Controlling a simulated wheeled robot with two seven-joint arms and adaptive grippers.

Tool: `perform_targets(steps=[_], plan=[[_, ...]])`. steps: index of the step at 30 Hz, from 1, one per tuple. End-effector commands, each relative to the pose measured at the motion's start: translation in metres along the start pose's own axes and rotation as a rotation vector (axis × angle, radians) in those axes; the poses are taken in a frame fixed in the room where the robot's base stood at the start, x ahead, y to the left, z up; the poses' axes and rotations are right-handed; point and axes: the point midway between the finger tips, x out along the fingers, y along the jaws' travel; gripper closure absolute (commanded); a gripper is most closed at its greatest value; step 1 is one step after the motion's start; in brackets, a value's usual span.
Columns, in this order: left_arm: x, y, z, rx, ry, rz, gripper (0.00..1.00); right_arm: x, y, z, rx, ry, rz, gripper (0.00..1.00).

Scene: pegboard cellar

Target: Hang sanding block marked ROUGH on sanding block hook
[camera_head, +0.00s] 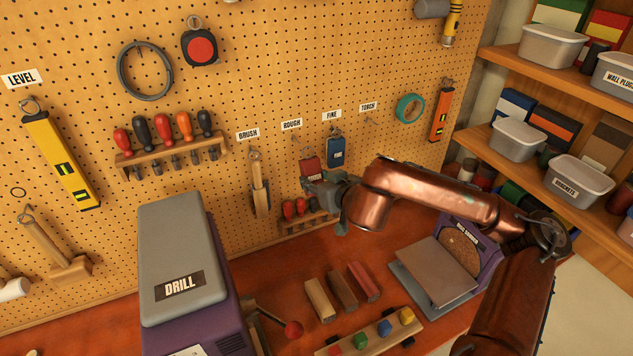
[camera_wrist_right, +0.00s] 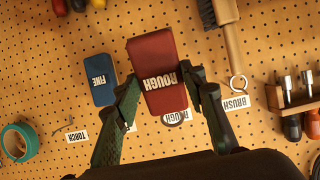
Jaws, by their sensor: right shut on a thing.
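The red sanding block marked ROUGH (camera_head: 311,166) is held up at the pegboard, below and a little right of the ROUGH label (camera_head: 291,124). In the right wrist view the red block (camera_wrist_right: 156,62) appears upside down between the fingers, and its ring (camera_wrist_right: 176,118) overlaps the label. My right gripper (camera_head: 322,186) is shut on the block; it also shows in the wrist view (camera_wrist_right: 160,92). The hook is hard to make out, and I cannot tell whether the ring is over it. My left gripper is out of view.
The blue FINE block (camera_head: 337,152) hangs close on the right and the brush (camera_head: 260,185) on the left. A small screwdriver rack (camera_head: 306,220) is just below. The drill case (camera_head: 182,265) and sander (camera_head: 440,270) stand on the bench.

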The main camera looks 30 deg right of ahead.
Motion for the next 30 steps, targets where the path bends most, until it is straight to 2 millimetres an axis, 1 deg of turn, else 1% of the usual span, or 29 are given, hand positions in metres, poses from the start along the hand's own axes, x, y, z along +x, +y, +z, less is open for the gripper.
perform_targets(steps=[30], plan=[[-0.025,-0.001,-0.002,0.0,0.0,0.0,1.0,0.055,-0.001,-0.021,0.0,0.0,-0.002,1.0]])
